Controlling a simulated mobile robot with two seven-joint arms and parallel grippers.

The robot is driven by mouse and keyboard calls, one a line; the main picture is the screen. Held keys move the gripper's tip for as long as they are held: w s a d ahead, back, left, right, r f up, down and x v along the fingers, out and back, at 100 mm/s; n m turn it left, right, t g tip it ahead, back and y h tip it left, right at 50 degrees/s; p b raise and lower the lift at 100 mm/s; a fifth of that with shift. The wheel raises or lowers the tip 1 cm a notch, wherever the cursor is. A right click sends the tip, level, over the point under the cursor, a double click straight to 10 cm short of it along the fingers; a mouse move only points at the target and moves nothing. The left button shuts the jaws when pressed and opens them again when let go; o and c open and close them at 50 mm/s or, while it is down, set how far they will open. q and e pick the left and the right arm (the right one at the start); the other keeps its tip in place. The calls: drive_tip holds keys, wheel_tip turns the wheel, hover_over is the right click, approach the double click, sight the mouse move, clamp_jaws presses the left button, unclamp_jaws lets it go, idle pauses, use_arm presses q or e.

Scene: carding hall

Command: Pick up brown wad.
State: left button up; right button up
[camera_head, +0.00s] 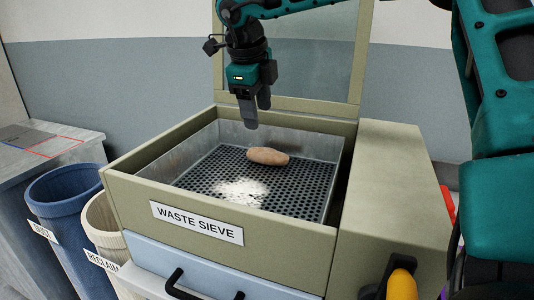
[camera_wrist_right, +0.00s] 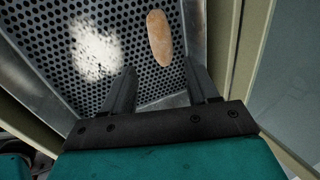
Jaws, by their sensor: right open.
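The brown wad (camera_head: 267,156) is an oblong, tan-brown lump lying on the perforated plate (camera_head: 300,182) of the waste sieve. My right gripper (camera_head: 257,114) hangs fingers down above the back of the sieve, higher than the wad and apart from it. In the right wrist view, the open right gripper (camera_wrist_right: 162,88) has nothing between its fingers, and the wad (camera_wrist_right: 159,39) lies beyond the fingertips, nearer the right finger. My left gripper is not in view.
White fluff (camera_head: 240,191) lies on the plate in front of the wad. Metal walls and an olive frame (camera_head: 130,188) surround the plate, with a raised lid (camera_head: 300,50) behind. A blue bin (camera_head: 66,186) and a cream bin (camera_head: 101,215) stand at left.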

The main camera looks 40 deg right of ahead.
hover_over(266, 150)
drive_tip(key=a, duration=0.2)
drive_tip(key=f, duration=0.6)
drive_tip(key=shift+s+d+f, duration=0.1)
drive_tip(key=shift+s+f, duration=0.05)
drive_tip(key=shift+s, duration=0.1)
drive_tip(key=shift+d+x, duration=0.2)
drive_tip(key=shift+x, duration=2.45)
drive_tip(key=shift+s, duration=0.1)
drive_tip(key=shift+c, duration=0.3)
drive_tip(key=c, duration=0.6)
